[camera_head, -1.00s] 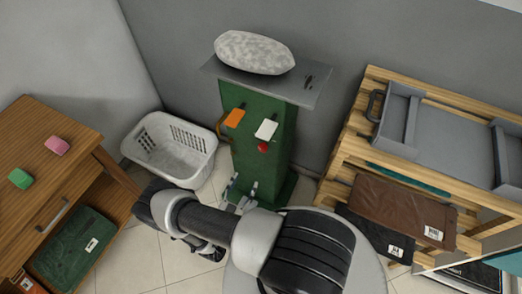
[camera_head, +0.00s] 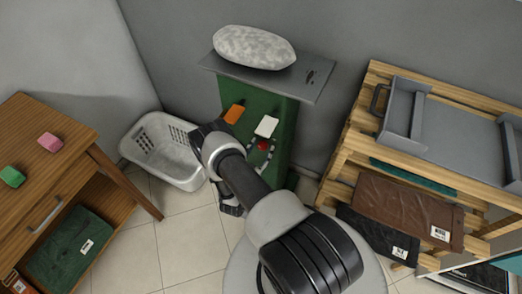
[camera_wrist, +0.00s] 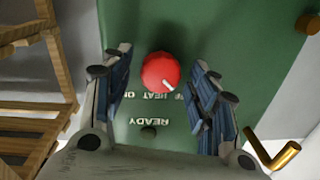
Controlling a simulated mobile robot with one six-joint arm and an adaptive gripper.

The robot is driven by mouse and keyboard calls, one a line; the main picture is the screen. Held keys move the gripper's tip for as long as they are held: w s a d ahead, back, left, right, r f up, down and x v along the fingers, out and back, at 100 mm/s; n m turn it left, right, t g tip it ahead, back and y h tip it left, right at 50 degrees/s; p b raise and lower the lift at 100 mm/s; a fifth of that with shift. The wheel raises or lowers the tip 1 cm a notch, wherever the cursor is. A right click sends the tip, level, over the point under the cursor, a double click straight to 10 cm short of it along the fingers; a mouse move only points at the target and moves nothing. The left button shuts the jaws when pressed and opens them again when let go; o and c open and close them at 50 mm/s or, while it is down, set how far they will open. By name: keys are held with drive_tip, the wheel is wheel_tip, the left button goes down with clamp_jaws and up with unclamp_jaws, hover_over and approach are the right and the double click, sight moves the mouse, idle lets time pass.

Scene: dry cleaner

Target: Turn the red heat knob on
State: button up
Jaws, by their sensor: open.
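The red heat knob (camera_wrist: 160,72) is on the green front of the pressing stand (camera_head: 257,110), below a white tab (camera_head: 266,126). It also shows as a small red spot in the head view (camera_head: 262,145). In the wrist view its white pointer mark points down and right, near upside-down lettering partly reading "HEAT ON". My gripper (camera_wrist: 159,62) is open, with one blue-padded finger on each side of the knob. Gaps show between the knob and both fingers. Whether the fingertips touch the panel is not clear.
An orange tab (camera_head: 234,114) sits left of the white one. A brass hook (camera_wrist: 275,152) sticks out beside my right finger in the wrist view. A laundry basket (camera_head: 160,148) stands left of the stand, a wooden rack (camera_head: 365,85) right. A grey pad (camera_head: 254,47) lies on top.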

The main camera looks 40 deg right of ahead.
drive_tip(key=shift+d, duration=0.2)
drive_tip(key=c, duration=1.1)
drive_tip(key=shift+o, duration=0.2)
drive_tip(key=shift+m, duration=0.4)
drive_tip(key=m, duration=0.3)
drive_tip(key=shift+m, duration=0.4)
drive_tip(key=m+p, duration=0.1)
drive_tip(key=m, duration=0.3)
drive_tip(key=shift+m, duration=0.3)
drive_tip(key=m, duration=0.4)
drive_tip(key=shift+f+m+h+p, duration=0.1)
drive_tip(key=shift+m+h+p, duration=0.2)
drive_tip(key=shift+p, duration=0.05)
drive_tip(key=shift+m+p, duration=0.5)
drive_tip(key=shift+m, duration=1.9)
drive_tip(key=shift+g, duration=0.3)
